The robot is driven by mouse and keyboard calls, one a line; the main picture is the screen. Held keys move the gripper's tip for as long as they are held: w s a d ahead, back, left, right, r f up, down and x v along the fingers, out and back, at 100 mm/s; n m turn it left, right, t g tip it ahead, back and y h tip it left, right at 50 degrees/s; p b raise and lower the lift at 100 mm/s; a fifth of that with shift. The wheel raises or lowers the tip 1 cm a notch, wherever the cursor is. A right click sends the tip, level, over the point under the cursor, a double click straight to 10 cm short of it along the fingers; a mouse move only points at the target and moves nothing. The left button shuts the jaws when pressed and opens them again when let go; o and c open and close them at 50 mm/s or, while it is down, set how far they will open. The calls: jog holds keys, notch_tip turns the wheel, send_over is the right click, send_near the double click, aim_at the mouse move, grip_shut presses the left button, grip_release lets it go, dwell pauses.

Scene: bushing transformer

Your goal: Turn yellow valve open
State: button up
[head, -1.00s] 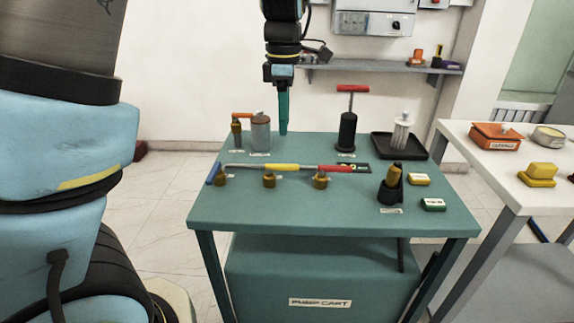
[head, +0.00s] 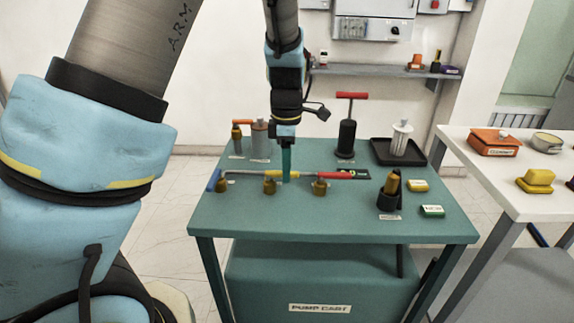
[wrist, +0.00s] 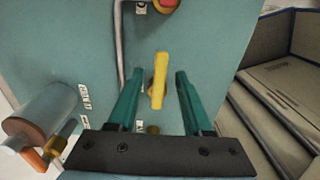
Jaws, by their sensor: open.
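The yellow valve handle (head: 294,175) sits in the middle of a pipe line on the green cart top, between a blue handle (head: 213,180) and a red handle (head: 343,175). In the wrist view the yellow handle (wrist: 158,80) lies between and just past my fingertips, apart from both. My gripper (head: 286,178) points down over the yellow handle in the head view and hides part of it. In the wrist view my gripper (wrist: 158,82) has its two green fingers spread, with nothing held. Brass valve bodies (head: 270,186) stand along the line.
A grey cylinder (head: 261,140) and a black pump with red T-handle (head: 347,135) stand behind the line. A black tray (head: 378,152) is at the back right. A black holder (head: 389,200) stands front right. The cart's front left is clear.

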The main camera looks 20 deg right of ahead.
grip_shut()
dwell(0.3)
dwell(1.1)
